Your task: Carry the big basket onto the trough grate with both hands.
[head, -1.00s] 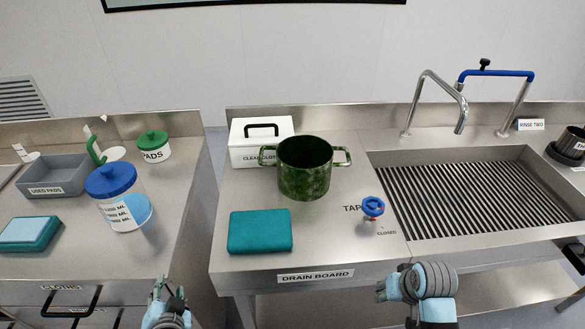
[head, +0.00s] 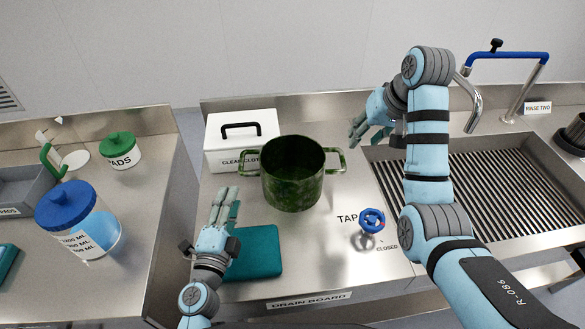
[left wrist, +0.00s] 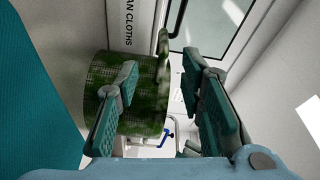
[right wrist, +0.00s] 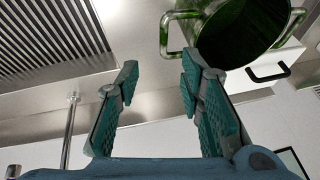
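The big basket (head: 292,186) is a dark green, mottled pot-shaped vessel with a loop handle on each side. It stands upright on the drain board (head: 325,240). My left gripper (head: 222,205) is open and empty, left of the basket and below its left handle; the basket also shows in the left wrist view (left wrist: 140,105). My right gripper (head: 365,122) is open and empty, raised beyond the right handle. In the right wrist view the basket (right wrist: 240,35) is at the top right. The trough grate (head: 490,190) lies in the sink at right, partly hidden by my right arm.
A white clean-cloths box (head: 225,150) stands behind the basket. A blue tap knob (head: 371,222) sits between basket and trough. A curved faucet (head: 476,110) rises behind the trough.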

